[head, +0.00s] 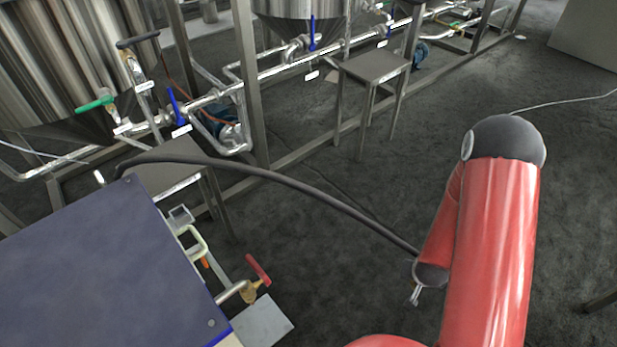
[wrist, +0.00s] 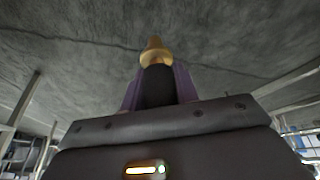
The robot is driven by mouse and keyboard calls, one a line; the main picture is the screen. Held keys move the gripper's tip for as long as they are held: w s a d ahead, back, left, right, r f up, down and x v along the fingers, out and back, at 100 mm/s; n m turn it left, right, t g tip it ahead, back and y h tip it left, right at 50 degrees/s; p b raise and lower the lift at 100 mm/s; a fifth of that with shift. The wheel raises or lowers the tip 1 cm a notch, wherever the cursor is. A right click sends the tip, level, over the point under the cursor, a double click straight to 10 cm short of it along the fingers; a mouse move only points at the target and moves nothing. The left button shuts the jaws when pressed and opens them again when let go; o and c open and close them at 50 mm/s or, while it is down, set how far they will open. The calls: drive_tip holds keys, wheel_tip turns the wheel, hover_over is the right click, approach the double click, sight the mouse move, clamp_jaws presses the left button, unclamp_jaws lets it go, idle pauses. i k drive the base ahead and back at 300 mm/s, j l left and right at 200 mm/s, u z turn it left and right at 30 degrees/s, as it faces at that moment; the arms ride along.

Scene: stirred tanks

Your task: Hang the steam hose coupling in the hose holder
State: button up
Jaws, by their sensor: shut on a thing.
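The steam hose (head: 285,180) is a long dark hose. It arcs from the steel stand at left across to the end of my arm. My gripper (head: 414,294) is at lower right, partly hidden behind my red arm. In the wrist view my gripper (wrist: 158,88) has its purple fingers shut around the black hose end, just below the brass-coloured coupling (wrist: 153,52), which points away from the palm. A pale bent bracket (head: 198,243) beside the blue-grey panel may be the hose holder; I cannot tell for sure. My gripper is well to its right, apart from it.
The blue-grey panel (head: 95,270) fills the lower left. A red-handled valve (head: 258,270) juts out beside it. Steel tanks, pipes and frame legs (head: 247,90) run along the back, with a small steel table (head: 375,65). The dark floor between panel and arm is clear.

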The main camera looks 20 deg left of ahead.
sight(181, 219)
drive_tip(key=i+l+u, duration=0.1)
drive_tip(key=i+u, duration=0.3)
drive_tip(key=i+l+u, duration=0.2)
drive_tip(key=u, duration=0.2)
drive_tip(key=i+l+u, duration=0.15)
drive_tip(key=u, duration=0.3)
drive_tip(key=i+l+u, duration=0.2)
drive_tip(key=u, duration=0.2)
drive_tip(key=i+l+u, duration=0.15)
drive_tip(key=u, duration=0.3)
drive_tip(key=l+u, duration=0.4)
drive_tip(key=i+l+u, duration=0.1)
drive_tip(key=l+u, duration=0.15)
drive_tip(key=u, duration=0.2)
